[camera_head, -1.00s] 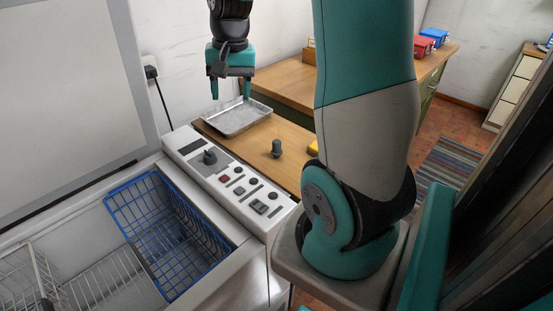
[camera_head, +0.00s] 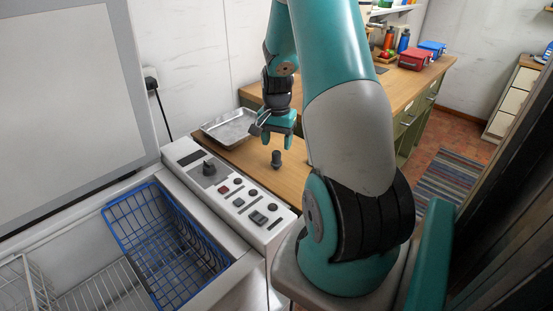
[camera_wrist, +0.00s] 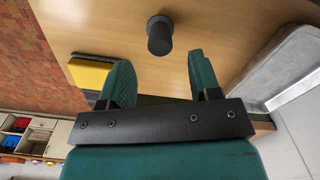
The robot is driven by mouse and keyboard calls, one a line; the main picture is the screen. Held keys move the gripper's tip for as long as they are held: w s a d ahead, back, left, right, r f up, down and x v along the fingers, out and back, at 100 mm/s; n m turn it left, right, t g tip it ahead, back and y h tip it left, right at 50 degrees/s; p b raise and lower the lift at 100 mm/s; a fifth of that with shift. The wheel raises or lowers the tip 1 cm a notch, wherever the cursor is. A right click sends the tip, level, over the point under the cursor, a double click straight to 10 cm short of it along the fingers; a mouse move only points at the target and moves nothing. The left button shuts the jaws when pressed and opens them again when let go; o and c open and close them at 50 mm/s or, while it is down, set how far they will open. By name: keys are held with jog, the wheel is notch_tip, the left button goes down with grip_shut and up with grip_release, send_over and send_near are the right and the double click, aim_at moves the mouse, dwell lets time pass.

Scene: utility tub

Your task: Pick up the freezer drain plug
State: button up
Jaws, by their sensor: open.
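The freezer drain plug (camera_head: 276,158) is a small dark grey stepped cylinder. It stands upright on the wooden worktop beside the freezer's control panel. In the wrist view the plug (camera_wrist: 159,36) appears beyond the fingertips, roughly between their lines. My gripper (camera_head: 277,140) is above the plug in the head view, pointing down, with its teal fingers apart. In the wrist view the gripper (camera_wrist: 162,72) is open and nothing is between its fingers. The plug and fingers look apart, though the exact gap is hard to judge.
A metal tray (camera_head: 230,128) lies behind and left of the plug. The control panel (camera_head: 230,188) with knobs borders the worktop, and a blue wire basket (camera_head: 165,240) hangs in the open freezer. A yellow object (camera_wrist: 90,73) lies on the worktop's other side.

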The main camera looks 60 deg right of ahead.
aim_at(276, 152)
jog(key=shift+a+f+p, duration=0.15)
jog(key=shift+f+p, duration=0.45)
jog(key=shift+f, duration=2.15)
jog(key=c, duration=1)
jog(key=shift+r, duration=0.15)
jog(key=shift+c, duration=0.2)
